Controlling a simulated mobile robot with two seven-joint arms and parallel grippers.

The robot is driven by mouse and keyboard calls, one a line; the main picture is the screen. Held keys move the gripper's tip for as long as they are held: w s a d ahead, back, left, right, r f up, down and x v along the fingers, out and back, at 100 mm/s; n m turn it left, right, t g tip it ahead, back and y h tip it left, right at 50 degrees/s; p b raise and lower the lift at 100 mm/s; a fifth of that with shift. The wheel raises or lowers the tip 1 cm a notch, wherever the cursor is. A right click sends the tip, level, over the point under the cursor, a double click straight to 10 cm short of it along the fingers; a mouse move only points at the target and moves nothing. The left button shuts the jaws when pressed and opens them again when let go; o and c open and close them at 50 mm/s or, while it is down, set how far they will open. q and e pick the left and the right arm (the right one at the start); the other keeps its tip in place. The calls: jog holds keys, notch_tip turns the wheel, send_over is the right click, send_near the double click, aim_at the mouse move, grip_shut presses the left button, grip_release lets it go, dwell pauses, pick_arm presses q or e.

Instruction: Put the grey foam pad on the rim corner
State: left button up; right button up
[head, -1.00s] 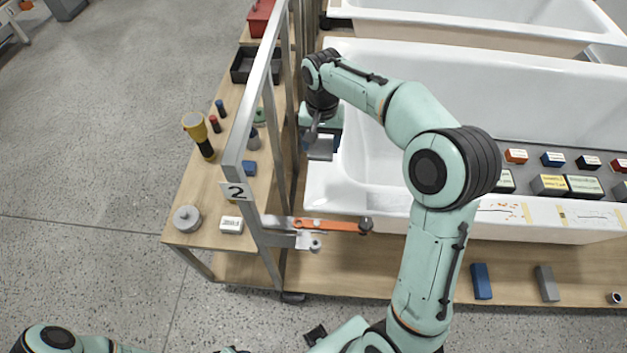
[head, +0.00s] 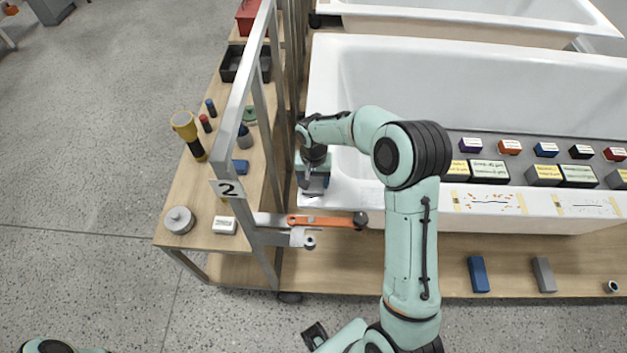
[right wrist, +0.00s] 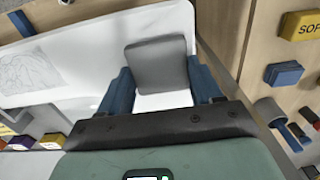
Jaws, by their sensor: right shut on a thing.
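The grey foam pad (right wrist: 158,62) is a flat, rounded square between the blue fingers of my right gripper (right wrist: 160,76) in the right wrist view. The gripper is shut on it. In the head view my right gripper (head: 313,182) points down at the near-left corner of the front white bathtub (head: 345,194), with the pad low at its tips. White rim shows under and around the pad in the right wrist view. I cannot tell whether the pad touches the rim. My left gripper is out of view.
A grey metal post frame marked 2 (head: 229,189) stands close left of the corner. An orange-handled clamp bar (head: 325,221) sticks out just in front. A dark tray of small labelled blocks (head: 520,172) lies across the tub at right. The wooden bench (head: 180,205) holds a yellow torch (head: 187,130).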

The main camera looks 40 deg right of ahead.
aim_at(313, 183)
jog(key=shift+f, duration=0.3)
jog(key=shift+f, duration=0.1)
jog(key=shift+f, duration=0.15)
jog(key=o, duration=1)
notch_tip(313, 183, up, 12)
jog(key=shift+r+p, duration=0.25)
jog(key=shift+p, duration=0.15)
